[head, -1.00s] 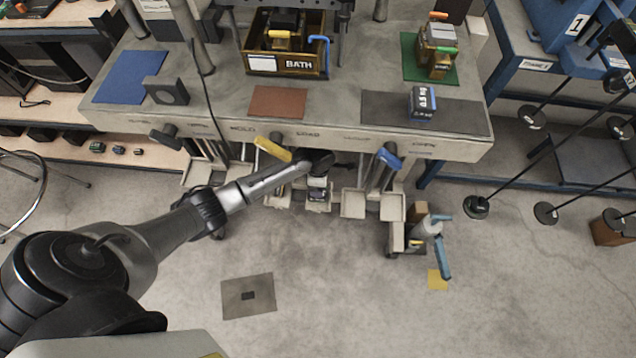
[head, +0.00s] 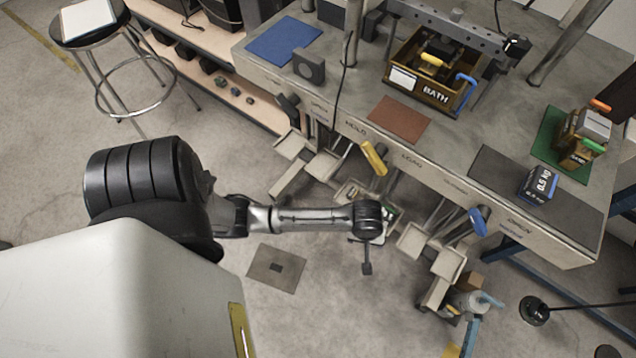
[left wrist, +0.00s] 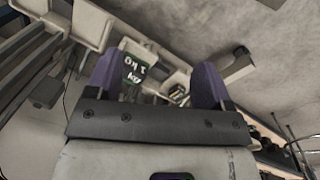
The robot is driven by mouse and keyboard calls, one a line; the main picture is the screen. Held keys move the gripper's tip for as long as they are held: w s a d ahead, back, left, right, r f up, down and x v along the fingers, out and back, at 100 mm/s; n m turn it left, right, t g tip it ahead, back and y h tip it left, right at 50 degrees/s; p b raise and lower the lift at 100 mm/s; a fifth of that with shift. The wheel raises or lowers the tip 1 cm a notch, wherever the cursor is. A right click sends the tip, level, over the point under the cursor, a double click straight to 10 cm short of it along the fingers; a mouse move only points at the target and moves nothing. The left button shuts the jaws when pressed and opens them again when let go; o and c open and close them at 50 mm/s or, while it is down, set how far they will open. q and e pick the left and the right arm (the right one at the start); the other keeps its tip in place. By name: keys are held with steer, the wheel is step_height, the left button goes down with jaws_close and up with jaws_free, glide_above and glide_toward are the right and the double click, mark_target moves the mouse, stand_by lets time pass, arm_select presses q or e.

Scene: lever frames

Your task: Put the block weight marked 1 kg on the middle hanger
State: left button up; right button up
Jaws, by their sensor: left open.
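The green block weight marked 1 kg (left wrist: 135,70) shows in the left wrist view, its label turned upside down. My left gripper (left wrist: 156,74) is open, with its two purple fingers on either side of the block in the picture and the block nearer the left finger. I cannot tell whether a finger touches it. A pale hanger tray (left wrist: 92,22) is beside the block. In the head view my left wrist hides most of the gripper and part of the middle hanger (head: 349,190), under the yellow lever (head: 373,158). My right gripper is not in view.
More hanger trays (head: 414,241) hang to the right, near the blue lever (head: 479,221). A stool (head: 92,22) stands far left. The floor in front is mostly clear.

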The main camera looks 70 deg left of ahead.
arm_select(q)
steer(key=s+r+m+t, duration=0.2)
steer(key=s+r+m, duration=0.8)
steer(key=s+m, duration=0.3)
steer(key=shift+s+m+y, duration=0.3)
steer(key=shift+s+m, duration=0.1)
steer(key=shift+s, duration=0.3)
